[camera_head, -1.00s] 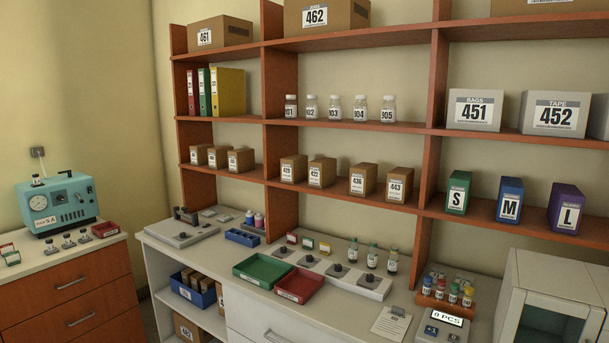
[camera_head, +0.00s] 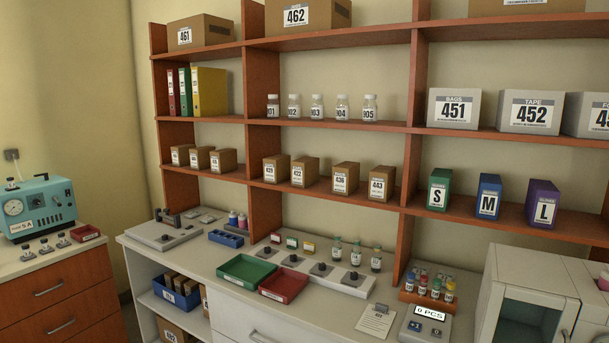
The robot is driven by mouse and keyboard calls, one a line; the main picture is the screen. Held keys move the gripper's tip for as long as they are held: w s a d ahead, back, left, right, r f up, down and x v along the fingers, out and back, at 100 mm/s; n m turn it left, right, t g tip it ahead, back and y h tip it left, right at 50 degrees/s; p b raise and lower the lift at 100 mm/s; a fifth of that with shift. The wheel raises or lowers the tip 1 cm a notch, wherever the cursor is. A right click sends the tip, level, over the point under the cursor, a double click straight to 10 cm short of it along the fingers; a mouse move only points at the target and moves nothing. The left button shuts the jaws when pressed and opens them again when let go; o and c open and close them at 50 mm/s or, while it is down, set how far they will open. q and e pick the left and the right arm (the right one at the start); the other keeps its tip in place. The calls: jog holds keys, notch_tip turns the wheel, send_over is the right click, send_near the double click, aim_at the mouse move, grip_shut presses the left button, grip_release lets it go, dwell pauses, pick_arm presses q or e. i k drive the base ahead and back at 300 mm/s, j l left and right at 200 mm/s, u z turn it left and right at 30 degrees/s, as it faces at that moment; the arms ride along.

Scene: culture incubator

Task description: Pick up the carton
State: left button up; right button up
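The task does not say which carton. Small brown cartons stand on the middle shelf: one marked 429 (camera_head: 276,168), one marked 422 (camera_head: 305,171), one marked 436 (camera_head: 345,178) and one marked 443 (camera_head: 382,183). Several smaller brown cartons (camera_head: 200,158) stand in the bay to their left. Large brown boxes marked 461 (camera_head: 199,31) and 462 (camera_head: 307,14) are on the top shelf. Grey boxes marked 451 (camera_head: 453,108) and 452 (camera_head: 529,112) are at the right. Neither of my grippers is in view.
The counter below holds a green tray (camera_head: 222,276), a red tray (camera_head: 264,296), a scale reading 0 PCS (camera_head: 427,328) and a white glass-door cabinet (camera_head: 482,306). A teal device (camera_head: 72,207) stands on the left cabinet. Shelf uprights (camera_head: 416,100) separate the bays.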

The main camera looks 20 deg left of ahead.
aim_at(306, 170)
jog(key=i+j+z, duration=0.4)
jog(key=j, duration=0.35)
jog(key=i+j+z, duration=0.2)
jog(key=j, duration=0.25)
jog(key=i, duration=0.1)
